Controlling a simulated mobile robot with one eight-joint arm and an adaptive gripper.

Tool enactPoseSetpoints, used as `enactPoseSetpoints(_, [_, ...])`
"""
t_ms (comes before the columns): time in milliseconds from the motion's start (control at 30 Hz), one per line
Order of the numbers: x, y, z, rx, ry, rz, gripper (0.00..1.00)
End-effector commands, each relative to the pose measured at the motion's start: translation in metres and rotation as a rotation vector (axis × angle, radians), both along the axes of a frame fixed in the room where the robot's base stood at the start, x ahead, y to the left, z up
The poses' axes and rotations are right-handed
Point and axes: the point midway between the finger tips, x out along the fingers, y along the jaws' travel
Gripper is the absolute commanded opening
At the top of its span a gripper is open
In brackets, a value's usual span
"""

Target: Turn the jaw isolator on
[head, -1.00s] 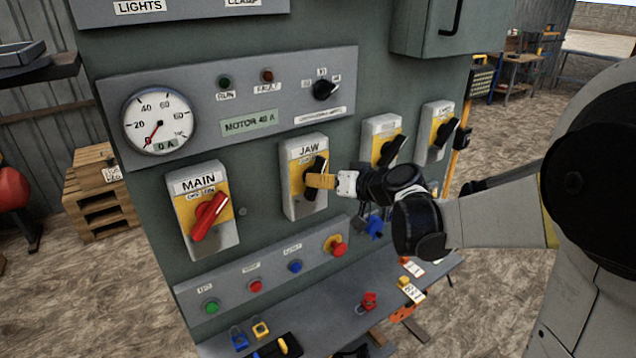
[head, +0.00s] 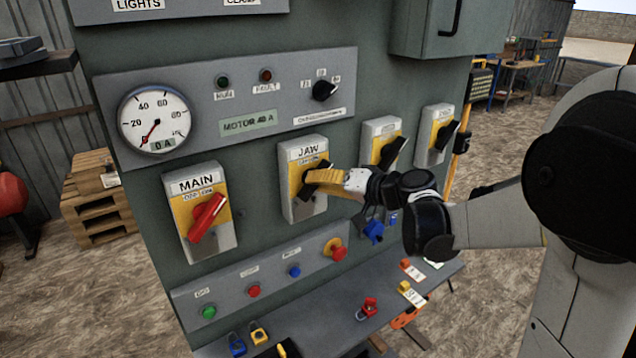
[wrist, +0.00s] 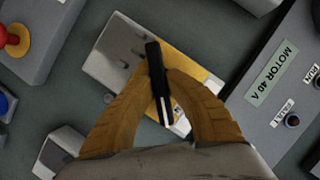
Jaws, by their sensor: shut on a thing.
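The jaw isolator (head: 306,205) is a grey box with a yellow plate and a black rotary handle, labelled JAW, on the green cabinet front. My gripper (head: 312,178) reaches in from the right, its yellow fingers at the handle. In the wrist view, the black handle (wrist: 155,75) stands between the two finger tips of my gripper (wrist: 158,80), which are closed on it. In the head view the handle is slanted, and the fingers hide part of it. The handle's exact on or off position cannot be read.
The main isolator (head: 205,220) with a red handle is to the left. Two more black-handled isolators (head: 383,145) (head: 440,133) are to the right, close behind my wrist. A button strip (head: 270,270) and a shelf with padlocks (head: 330,325) lie below.

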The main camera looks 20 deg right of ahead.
Motion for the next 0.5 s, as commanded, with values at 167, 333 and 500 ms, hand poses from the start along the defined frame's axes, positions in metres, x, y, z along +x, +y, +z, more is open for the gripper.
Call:
enactPoseSetpoints(167, [0.0, 0.0005, -0.0002, 0.0, 0.001, 0.001, 0.0])
enactPoseSetpoints(333, [0.0, 0.0005, -0.0002, -0.001, 0.0, 0.001, 0.4])
enactPoseSetpoints(500, [0.0, 0.0003, -0.0002, -0.001, 0.0, 0.001, 0.4])
